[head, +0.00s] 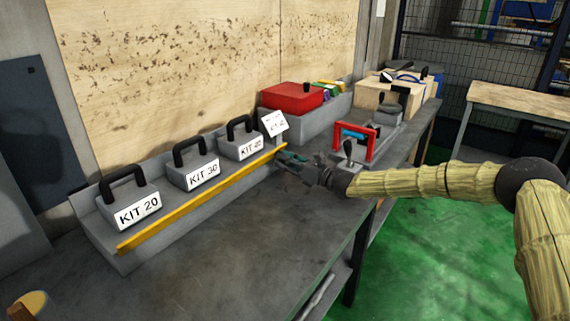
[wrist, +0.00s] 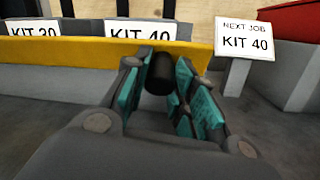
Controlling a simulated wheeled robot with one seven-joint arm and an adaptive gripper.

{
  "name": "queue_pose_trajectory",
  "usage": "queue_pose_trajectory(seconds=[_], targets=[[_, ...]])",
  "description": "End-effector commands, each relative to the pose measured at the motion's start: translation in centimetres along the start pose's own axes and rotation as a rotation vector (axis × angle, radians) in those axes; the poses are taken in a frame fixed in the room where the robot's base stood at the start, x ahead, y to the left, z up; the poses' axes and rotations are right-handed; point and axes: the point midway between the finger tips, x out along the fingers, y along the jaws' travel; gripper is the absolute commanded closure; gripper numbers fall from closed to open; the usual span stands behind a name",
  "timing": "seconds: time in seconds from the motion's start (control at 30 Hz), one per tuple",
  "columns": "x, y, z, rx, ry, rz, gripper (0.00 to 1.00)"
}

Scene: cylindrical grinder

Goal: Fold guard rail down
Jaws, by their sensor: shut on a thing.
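The guard rail is a long yellow bar (head: 205,197) running along the front of the grey kit shelf, in front of the kit blocks. It also crosses the wrist view (wrist: 65,53). A short black cylindrical knob (wrist: 160,75) stands out at the rail, towards its right end. My gripper (head: 284,160) is at the right end of the rail. In the wrist view its teal-padded fingers (wrist: 160,85) are shut on the black knob, one on each side. The knob is hidden by my gripper in the head view.
Blocks labelled KIT 20 (head: 137,208), KIT 30 (head: 202,172) and KIT 40 (head: 250,147) stand behind the rail. A NEXT JOB KIT 40 sign (wrist: 246,40) stands at the right end. A red box (head: 292,96) and a red frame (head: 369,141) are beyond. The bench front is clear.

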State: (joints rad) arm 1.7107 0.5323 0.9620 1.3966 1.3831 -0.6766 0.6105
Motion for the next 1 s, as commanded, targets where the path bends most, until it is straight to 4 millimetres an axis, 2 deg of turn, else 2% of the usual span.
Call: queue_pose_trajectory(seconds=[0.03,0.13,0.17,0.27,0.67,0.77,1.0], targets=[[-0.1,-0.3,0.7,-0.002,-0.007,-0.004,0.98],[-0.1,-0.3,0.7,-0.003,-0.007,-0.004,0.98],[-0.1,-0.3,0.7,-0.003,-0.007,-0.004,0.71],[-0.1,-0.3,0.6,-0.002,-0.006,-0.004,0.53],[-0.3,-0.1,0.2,0.000,-0.001,-0.001,0.53],[-1.2,-0.1,0.2,0.000,-0.001,-0.002,0.53],[-4.9,-0.2,0.2,0.000,-0.002,-0.003,0.53]])
